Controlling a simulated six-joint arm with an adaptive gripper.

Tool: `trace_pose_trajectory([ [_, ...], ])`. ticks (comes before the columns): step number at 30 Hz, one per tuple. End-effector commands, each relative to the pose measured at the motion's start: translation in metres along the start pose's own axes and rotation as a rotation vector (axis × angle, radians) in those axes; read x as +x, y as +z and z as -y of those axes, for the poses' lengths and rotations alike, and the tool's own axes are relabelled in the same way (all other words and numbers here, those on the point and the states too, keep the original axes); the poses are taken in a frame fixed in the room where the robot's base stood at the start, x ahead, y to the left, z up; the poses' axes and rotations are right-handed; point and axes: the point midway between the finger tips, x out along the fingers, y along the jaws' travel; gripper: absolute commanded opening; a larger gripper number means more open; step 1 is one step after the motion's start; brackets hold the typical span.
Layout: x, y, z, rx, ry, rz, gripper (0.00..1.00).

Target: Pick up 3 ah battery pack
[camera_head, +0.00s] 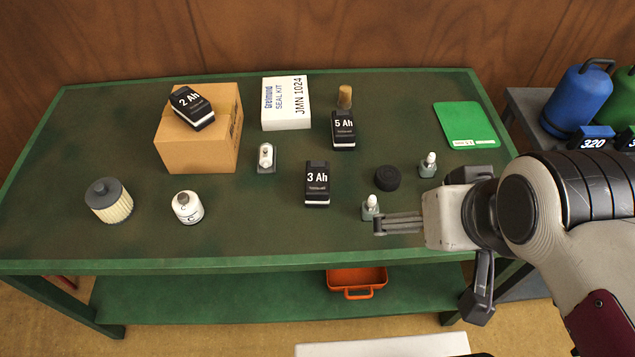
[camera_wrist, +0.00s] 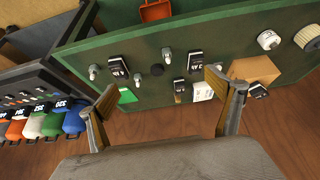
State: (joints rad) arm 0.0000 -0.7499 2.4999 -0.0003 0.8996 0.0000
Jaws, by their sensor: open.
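The 3 Ah battery pack (camera_head: 317,185) is a black block with a white label. It stands near the middle of the green workbench (camera_head: 250,240), and it also shows in the wrist view (camera_wrist: 195,61). My gripper (camera_head: 382,225) is to the right of the pack and nearer the bench's front edge, apart from it. In the wrist view my gripper (camera_wrist: 160,90) has its two fingers spread wide with nothing between them. A 5 Ah pack (camera_head: 343,130) stands behind the 3 Ah pack, and a 2 Ah pack (camera_head: 192,108) lies on a cardboard box (camera_head: 205,145).
A dropper bottle (camera_head: 370,208) stands close to my gripper, beside a black puck (camera_head: 387,178). Another black pack (camera_wrist: 118,68) shows in the wrist view. A white seal kit box (camera_head: 286,103) is at the back.

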Motion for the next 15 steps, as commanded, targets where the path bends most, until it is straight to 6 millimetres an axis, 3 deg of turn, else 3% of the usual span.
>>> trace_pose_trajectory([
  [8,0.004,-0.022,-0.012,-0.013,0.043,-0.032,0.92],
  [15,0.015,-0.076,-0.04,-0.062,0.138,-0.114,0.92],
])
